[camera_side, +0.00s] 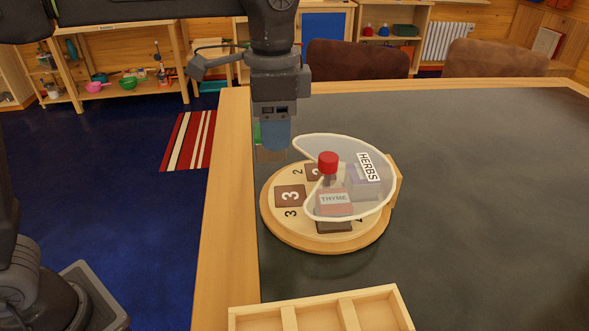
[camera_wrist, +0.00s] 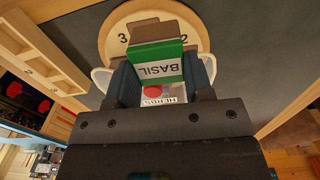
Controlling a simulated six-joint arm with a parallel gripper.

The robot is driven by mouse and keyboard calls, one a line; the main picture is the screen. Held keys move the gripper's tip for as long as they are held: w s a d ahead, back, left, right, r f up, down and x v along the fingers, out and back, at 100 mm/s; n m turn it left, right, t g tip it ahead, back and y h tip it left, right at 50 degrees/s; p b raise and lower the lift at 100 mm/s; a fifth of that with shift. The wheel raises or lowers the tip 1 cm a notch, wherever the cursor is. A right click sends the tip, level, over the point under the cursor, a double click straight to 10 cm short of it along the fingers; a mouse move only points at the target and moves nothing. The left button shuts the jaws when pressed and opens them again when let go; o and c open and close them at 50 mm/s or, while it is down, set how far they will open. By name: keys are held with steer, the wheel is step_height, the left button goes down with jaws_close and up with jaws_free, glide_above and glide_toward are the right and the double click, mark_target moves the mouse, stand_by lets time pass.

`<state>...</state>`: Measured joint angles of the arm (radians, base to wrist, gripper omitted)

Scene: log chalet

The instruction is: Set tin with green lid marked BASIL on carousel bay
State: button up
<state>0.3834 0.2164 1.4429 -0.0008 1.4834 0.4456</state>
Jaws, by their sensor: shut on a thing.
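My gripper (camera_side: 272,146) is shut on the BASIL tin (camera_wrist: 156,66), which has a green side and a white label in the wrist view. In the side view only a bit of its green (camera_side: 257,133) shows beside the finger. The tin is held above the back left rim of the round wooden carousel (camera_side: 288,229). A clear cover marked HERBS (camera_side: 369,167), with a red knob (camera_side: 328,162), spans the right part. A THYME tin (camera_side: 334,203) and a purple-topped tin (camera_side: 362,183) stand under it.
A wooden tray with compartments (camera_side: 318,309) sits at the front table edge. The dark tabletop (camera_side: 480,210) is clear to the right. The table's wooden edge (camera_side: 229,200) runs along the left. Two brown chairs (camera_side: 357,60) stand behind the table.

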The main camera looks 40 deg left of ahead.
steer(key=d+f, duration=0.2)
steer(key=d, duration=0.1)
steer(key=shift+d, duration=0.3)
steer(key=shift+s+f, duration=0.1)
steer(key=shift+f, duration=2)
steer(key=shift+f, duration=0.1)
steer(key=o, duration=0.7)
steer(key=shift+c, duration=0.2)
